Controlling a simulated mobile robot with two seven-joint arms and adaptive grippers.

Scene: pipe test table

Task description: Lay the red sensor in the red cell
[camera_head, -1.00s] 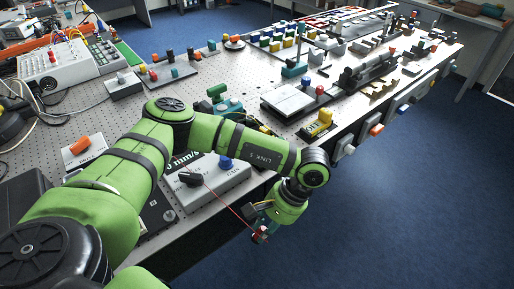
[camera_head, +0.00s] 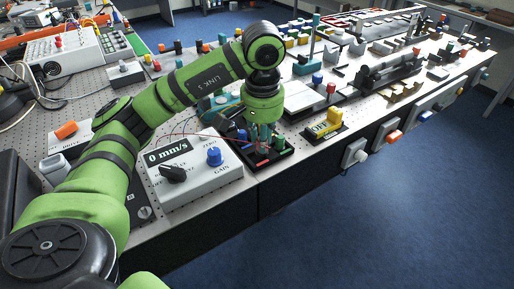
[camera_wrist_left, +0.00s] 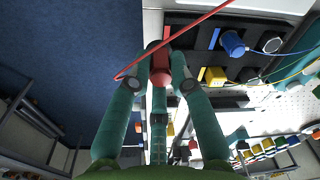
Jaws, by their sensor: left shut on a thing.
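My left gripper (camera_head: 263,148) points down over a black tray (camera_head: 285,157) on the table's front part. In the wrist view its fingers (camera_wrist_left: 161,75) are closed around the red sensor (camera_wrist_left: 160,62), with a thin red cable trailing from it. The tray also shows in the wrist view (camera_wrist_left: 205,38), with a blue sensor (camera_wrist_left: 233,43) beside a blue mark and a yellow sensor (camera_wrist_left: 214,76) beside a yellow mark. A red strip (camera_head: 263,163) shows at the tray's near side. The gripper hides much of the tray, and I cannot tell the sensor's height above it. My right gripper is out of view.
A grey meter box (camera_head: 205,185) with knobs stands close left of the tray. A yellow switch block (camera_head: 325,124) stands to its right. The table's front edge runs just before the tray, with blue floor beyond. Thin cables cross near the gripper.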

